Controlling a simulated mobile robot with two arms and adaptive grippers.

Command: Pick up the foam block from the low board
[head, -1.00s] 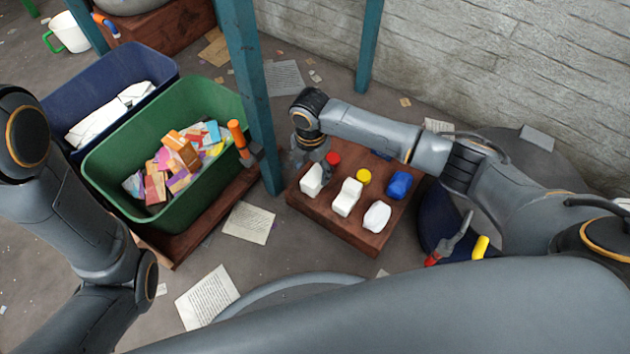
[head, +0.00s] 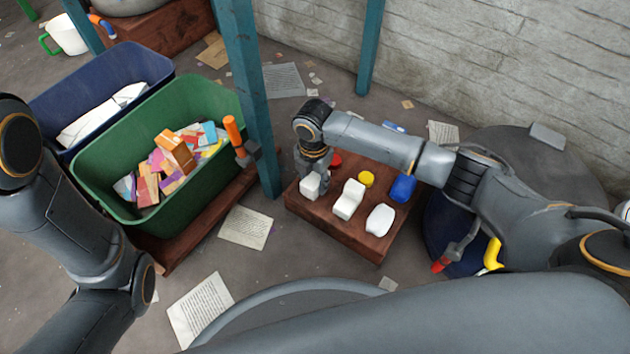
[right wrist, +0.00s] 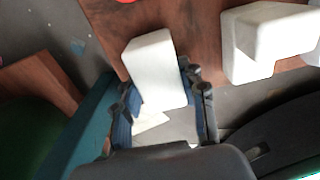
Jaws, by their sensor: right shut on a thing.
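The low brown wooden board (head: 326,215) stands on the floor in the middle of the head view. The foam block (head: 310,184), a plain white block, is at its left corner. My right gripper (head: 313,168) is over it, pointing down, with its fingers around the block. In the right wrist view the block (right wrist: 155,65) sits between the two fingers (right wrist: 160,100), which are shut on it. I cannot tell whether it still touches the board. My left arm shows at the left, but its gripper is out of view.
Also on the board are a notched white piece (head: 348,200), a rounded white piece (head: 380,220), a yellow disc (head: 366,179), a red disc (head: 336,160) and a blue piece (head: 402,188). A teal post (head: 252,100) and a green bin (head: 185,215) stand to the left.

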